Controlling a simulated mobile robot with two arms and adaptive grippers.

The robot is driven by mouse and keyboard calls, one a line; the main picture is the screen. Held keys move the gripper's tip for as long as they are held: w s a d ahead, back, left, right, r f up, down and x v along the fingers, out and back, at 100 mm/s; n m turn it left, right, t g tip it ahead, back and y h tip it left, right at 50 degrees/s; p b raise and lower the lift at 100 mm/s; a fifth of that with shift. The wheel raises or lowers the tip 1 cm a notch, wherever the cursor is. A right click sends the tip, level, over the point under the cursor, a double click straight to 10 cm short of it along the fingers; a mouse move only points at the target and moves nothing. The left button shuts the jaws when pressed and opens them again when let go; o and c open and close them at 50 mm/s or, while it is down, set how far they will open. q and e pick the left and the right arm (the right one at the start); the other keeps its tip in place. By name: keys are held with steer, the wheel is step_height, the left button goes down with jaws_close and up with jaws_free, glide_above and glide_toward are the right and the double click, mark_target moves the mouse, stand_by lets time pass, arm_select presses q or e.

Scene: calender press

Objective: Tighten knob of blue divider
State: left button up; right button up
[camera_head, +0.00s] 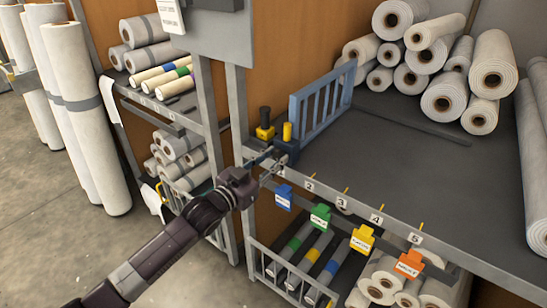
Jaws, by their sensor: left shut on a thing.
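The blue divider (325,105) stands upright on the dark shelf at its left end, a slatted blue frame running toward the back. A dark clamp (288,146) joins its front end to the shelf's front rail. My left gripper (271,160) reaches in from the lower left, at the front of this clamp. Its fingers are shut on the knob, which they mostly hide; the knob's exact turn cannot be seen. My right gripper is not in view.
The shelf (420,165) is bare in the middle, with paper rolls (445,95) piled behind. Blue, green, yellow (362,238) and orange tags hang from the numbered front rail. A yellow-topped post (287,131) and a black-and-yellow piece (265,124) stand close to the gripper.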

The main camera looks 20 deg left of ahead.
arm_select(q)
steer(key=shift+f, duration=0.1)
stand_by(0.3)
steer(key=o, duration=1.2)
steer(key=shift+c, duration=0.2)
steer(key=v, duration=1.2)
